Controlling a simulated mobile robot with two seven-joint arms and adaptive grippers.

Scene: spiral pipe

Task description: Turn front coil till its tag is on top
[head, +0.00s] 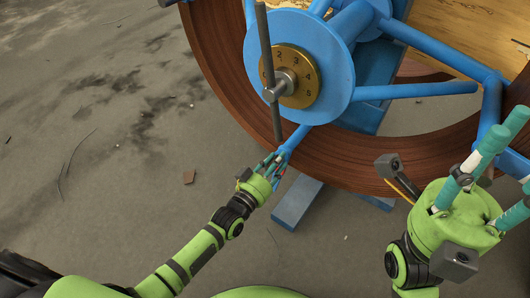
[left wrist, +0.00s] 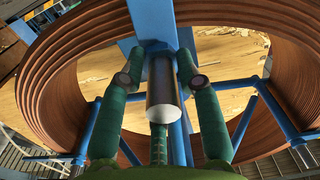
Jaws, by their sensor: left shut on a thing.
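The front coil (head: 222,80) is a large brown ribbed ring on a blue spoked frame. Its blue hub disc (head: 327,55) carries a brass number dial (head: 303,90) and a long dark bar (head: 266,50), nearly upright. My left gripper (head: 279,159) is at the lower end of the bar, beside a blue spoke (head: 297,140). In the left wrist view its fingers close on both sides of a grey metal rod (left wrist: 164,95). I cannot tell for sure whether this rod is the bar's end. My right gripper (head: 500,165) has its teal fingers apart and looks empty. I make out no tag on the coil.
A blue foot (head: 297,203) of the stand rests on the grey floor below the coil. Blue spokes (head: 415,90) reach out to the right, near my right gripper. The floor (head: 90,110) on the left is open, with small scraps.

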